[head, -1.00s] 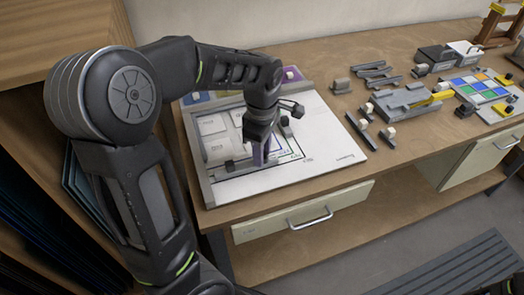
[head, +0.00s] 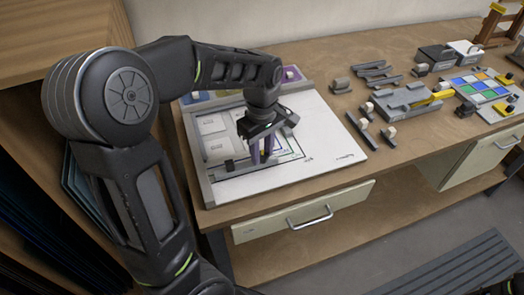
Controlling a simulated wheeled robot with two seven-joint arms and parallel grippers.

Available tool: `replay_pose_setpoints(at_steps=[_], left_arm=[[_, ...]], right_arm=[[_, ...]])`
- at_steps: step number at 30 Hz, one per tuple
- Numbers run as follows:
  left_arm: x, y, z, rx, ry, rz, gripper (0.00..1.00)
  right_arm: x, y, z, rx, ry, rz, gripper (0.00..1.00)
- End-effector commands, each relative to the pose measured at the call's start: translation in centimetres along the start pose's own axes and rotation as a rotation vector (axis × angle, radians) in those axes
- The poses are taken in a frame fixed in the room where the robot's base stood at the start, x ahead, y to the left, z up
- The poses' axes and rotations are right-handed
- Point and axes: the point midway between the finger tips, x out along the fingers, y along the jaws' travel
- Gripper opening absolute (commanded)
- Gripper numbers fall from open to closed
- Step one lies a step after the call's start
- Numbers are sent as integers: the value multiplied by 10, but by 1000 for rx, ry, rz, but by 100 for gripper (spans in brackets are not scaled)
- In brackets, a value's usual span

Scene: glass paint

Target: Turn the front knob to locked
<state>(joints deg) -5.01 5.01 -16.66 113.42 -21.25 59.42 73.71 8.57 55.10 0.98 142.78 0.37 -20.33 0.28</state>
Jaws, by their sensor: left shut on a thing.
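A white panel (head: 325,165) with printed lines and boxes lies on the wooden bench at the left. My left gripper (head: 262,159) points down at the panel's front middle. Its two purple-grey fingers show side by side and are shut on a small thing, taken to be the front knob. The knob is hidden by the fingers, so its pointer and whether it stands at locked cannot be read. A small dark block (head: 230,165) sits on the panel just left of the fingers.
Right of the panel lie several grey bars and blocks, a grey fixture (head: 405,100) and a tray of coloured squares (head: 481,87). A drawer (head: 300,212) is below the bench's front edge. The panel's right part is clear.

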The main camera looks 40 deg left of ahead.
Motion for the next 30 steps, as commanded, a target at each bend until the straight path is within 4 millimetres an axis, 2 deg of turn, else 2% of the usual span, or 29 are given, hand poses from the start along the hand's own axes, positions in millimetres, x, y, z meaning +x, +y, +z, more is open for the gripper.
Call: replay_pose_setpoints(at_steps=[30], left_arm=[[0, 1, -1, 942, 2, 0, 0]], right_arm=[[8, 2, -1, -2, 3, -3, 42]])
